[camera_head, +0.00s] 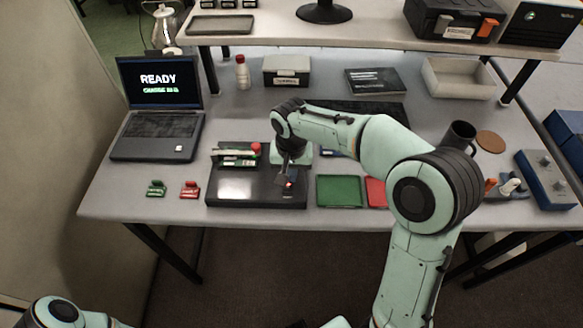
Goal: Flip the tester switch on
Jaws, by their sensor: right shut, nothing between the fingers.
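The tester is a flat black box (235,190) on the table, left of centre. A small red-lit switch (290,184) sits on its right part. My right gripper (284,181) points down over that part, shut with nothing in it. Its fingertips are beside the switch, and I cannot tell whether they touch it. The gripper partly hides the switch, so its position is unclear. A green circuit board (235,160) and a red knob (256,148) sit at the tester's back left. The laptop screen (159,83) reads "READY". My left gripper is not in view; only part of that arm shows at bottom left.
A green tray (340,191) and a red tray (376,192) lie right of the tester, the red one partly behind my right arm. Small green (156,188) and red (190,189) pieces lie left. A dark mug (460,136) and a blue box (545,180) stand right.

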